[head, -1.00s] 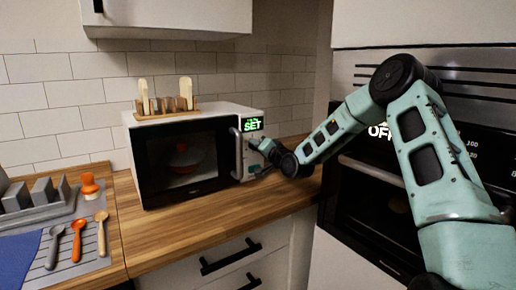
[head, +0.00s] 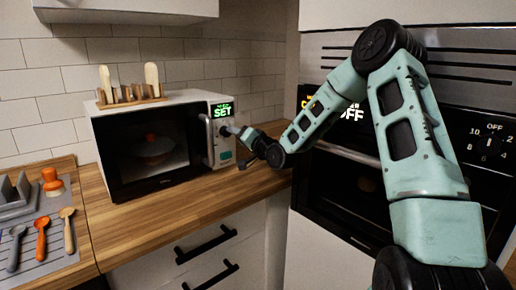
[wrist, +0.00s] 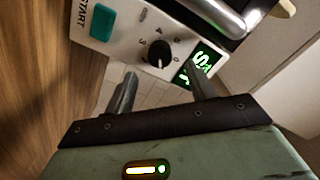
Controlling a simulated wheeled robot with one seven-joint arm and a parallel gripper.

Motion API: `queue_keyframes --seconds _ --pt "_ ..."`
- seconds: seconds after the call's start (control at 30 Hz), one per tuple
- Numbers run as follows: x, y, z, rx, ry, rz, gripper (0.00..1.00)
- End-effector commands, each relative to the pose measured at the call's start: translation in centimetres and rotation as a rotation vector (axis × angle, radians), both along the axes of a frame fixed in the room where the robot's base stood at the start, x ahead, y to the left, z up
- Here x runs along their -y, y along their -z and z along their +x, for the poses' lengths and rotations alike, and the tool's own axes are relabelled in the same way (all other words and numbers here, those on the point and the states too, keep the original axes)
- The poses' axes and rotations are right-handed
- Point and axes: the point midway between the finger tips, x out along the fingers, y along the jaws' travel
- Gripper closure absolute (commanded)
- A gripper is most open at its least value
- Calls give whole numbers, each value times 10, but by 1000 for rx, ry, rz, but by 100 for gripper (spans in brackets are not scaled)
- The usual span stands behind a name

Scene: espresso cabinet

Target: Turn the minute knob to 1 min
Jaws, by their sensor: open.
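The minute knob (wrist: 160,53) is a round black dial on the microwave's control panel, in the wrist view. Its white mark points towards the bottom of the picture; the number there cannot be read. Several numbers show around its other side. My gripper (wrist: 162,84) is open and empty, its two fingers apart on the near side of the knob. I cannot tell whether they touch the panel. The green display (wrist: 200,62) beside the knob lights up; in the head view the display (head: 221,111) reads SET. My gripper (head: 231,132) hides the knob there.
The microwave (head: 150,155) stands on a wooden counter (head: 190,192), with a rack (head: 130,97) on top. Its metal door handle (wrist: 222,14) and teal START button (wrist: 102,20) are near the knob. An oven (head: 345,175) stands to the right. Spoons (head: 41,236) lie far left.

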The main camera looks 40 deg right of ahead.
Motion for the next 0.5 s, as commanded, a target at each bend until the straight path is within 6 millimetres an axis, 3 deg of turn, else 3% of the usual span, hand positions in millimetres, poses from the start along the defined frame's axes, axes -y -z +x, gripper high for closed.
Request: queue_keyframes --seconds 0.3,0.5 --pt "4 1 -74 -2 3 -1 44" --pt "5 1 -104 0 3 -1 44"
